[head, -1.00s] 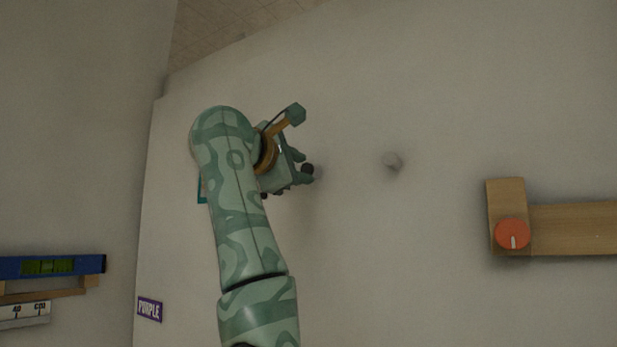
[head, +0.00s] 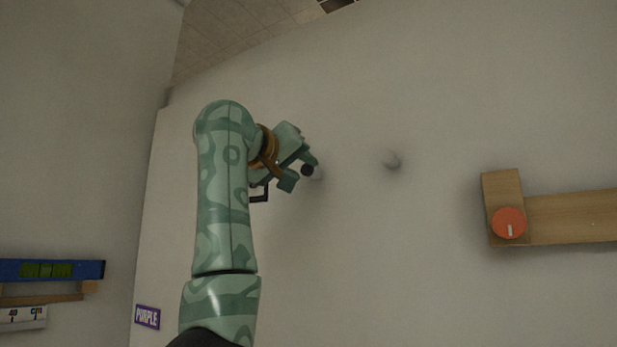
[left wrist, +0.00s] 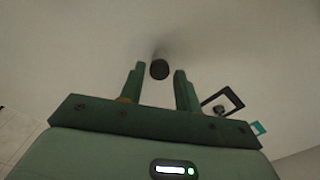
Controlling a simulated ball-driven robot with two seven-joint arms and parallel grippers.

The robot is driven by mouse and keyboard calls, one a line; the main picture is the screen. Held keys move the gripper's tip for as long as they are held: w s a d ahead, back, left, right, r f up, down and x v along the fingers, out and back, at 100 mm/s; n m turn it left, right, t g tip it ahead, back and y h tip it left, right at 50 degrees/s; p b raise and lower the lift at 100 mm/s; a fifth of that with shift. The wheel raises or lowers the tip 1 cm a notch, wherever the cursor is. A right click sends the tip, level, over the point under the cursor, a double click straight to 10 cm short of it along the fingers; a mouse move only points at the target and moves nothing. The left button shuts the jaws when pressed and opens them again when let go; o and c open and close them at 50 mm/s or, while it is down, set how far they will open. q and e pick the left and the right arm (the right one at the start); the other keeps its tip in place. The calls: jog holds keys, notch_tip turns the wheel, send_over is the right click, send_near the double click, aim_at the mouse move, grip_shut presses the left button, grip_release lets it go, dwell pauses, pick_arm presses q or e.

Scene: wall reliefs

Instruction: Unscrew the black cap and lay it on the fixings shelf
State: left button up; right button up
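The black cap (head: 307,171) is a small dark round piece on a pale stub (head: 319,173) that stands out from the wall. My left gripper (head: 308,165) is at the cap in the head view. In the left wrist view the cap (left wrist: 159,69) sits between the tips of the two green fingers (left wrist: 159,72), with a gap on each side, so the gripper is open. I cannot tell how deep the cap lies between the fingers. I cannot make out a shelf marked for fixings. My right gripper is out of view.
A bare pale knob (head: 391,160) sits on the wall to the right. Further right is a wooden board (head: 570,217) with an orange dial (head: 508,223). At left are a blue level (head: 60,270) and a purple sign (head: 147,317). A black square frame (left wrist: 222,102) is near the gripper.

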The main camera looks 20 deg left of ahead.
pick_arm(q)
jog(key=c, duration=0.7)
jog(key=shift+d+n+b, duration=0.1)
jog(key=shift+n+b, duration=0.2)
jog(key=shift+n, duration=2.1)
jog(key=n, duration=0.5)
